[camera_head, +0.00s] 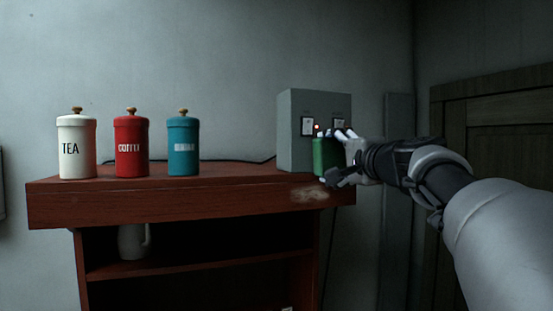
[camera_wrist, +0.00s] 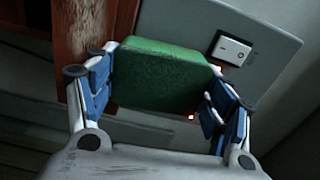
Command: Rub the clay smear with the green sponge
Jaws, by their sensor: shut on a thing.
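The green sponge (camera_head: 328,154) is held in my gripper (camera_head: 338,157) at the right end of the wooden shelf unit, in front of the grey box. In the wrist view the sponge (camera_wrist: 160,75) sits between the two blue-padded fingers of my gripper (camera_wrist: 160,88), which is shut on it. The clay smear (camera_head: 309,195) is a pale, blotchy patch on the front edge of the shelf top, just below and left of the sponge. The sponge appears apart from the smear.
The grey switch box (camera_head: 300,103) stands close behind the sponge. White TEA (camera_head: 76,148), red COFFEE (camera_head: 131,148) and blue (camera_head: 183,147) canisters stand on the left of the wooden top (camera_head: 230,175). A white jug (camera_head: 131,242) sits below. A dark door (camera_head: 505,140) is at right.

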